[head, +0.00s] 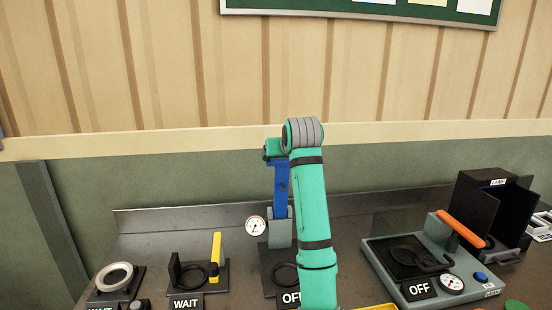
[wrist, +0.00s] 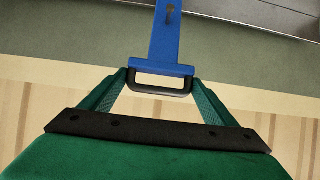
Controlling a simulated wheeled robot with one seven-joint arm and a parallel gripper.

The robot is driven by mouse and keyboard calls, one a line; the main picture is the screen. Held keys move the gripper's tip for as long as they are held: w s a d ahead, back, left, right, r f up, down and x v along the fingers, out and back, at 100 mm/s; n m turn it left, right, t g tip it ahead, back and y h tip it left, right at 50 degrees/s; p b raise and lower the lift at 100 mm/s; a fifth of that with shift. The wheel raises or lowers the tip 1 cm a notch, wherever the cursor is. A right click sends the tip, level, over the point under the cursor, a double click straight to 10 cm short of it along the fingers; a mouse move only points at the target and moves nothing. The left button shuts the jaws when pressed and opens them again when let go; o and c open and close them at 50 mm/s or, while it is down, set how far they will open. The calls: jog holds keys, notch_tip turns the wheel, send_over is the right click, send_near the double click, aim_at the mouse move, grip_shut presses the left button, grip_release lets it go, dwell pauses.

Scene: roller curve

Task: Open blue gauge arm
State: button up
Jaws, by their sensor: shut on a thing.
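The blue gauge arm (head: 281,188) stands nearly upright above its grey gauge block (head: 279,229), which has a round white dial (head: 256,226) at its left. In the wrist view the blue arm (wrist: 165,45) runs down to a crossbar with a dark loop handle (wrist: 160,84). My gripper (wrist: 160,88) has its green fingers on both sides of this handle and is shut on it. In the head view my gripper (head: 273,149) is at the top of the blue arm. My own green arm hides the right side of the gauge station.
Left on the bench (head: 150,221) are a grey ring fixture (head: 115,276) and a fixture with a yellow lever (head: 216,250). To the right stands a grey station with an orange handle (head: 460,229), beside a black box (head: 490,215). A wall is behind.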

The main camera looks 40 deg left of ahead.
jog(key=shift+w+d+r, duration=0.25)
jog(key=shift+r, duration=0.1)
jog(key=o, duration=1.2)
jog(key=shift+d, duration=0.1)
jog(key=shift+s+f, duration=0.1)
jog(key=shift+s+a+f, duration=0.1)
jog(key=shift+a+f, duration=0.05)
jog(key=shift+a, duration=0.1)
jog(key=v, duration=1)
jog(key=shift+s+d+r, duration=0.2)
jog(key=shift+s+r, duration=0.05)
jog(key=shift+a, duration=0.1)
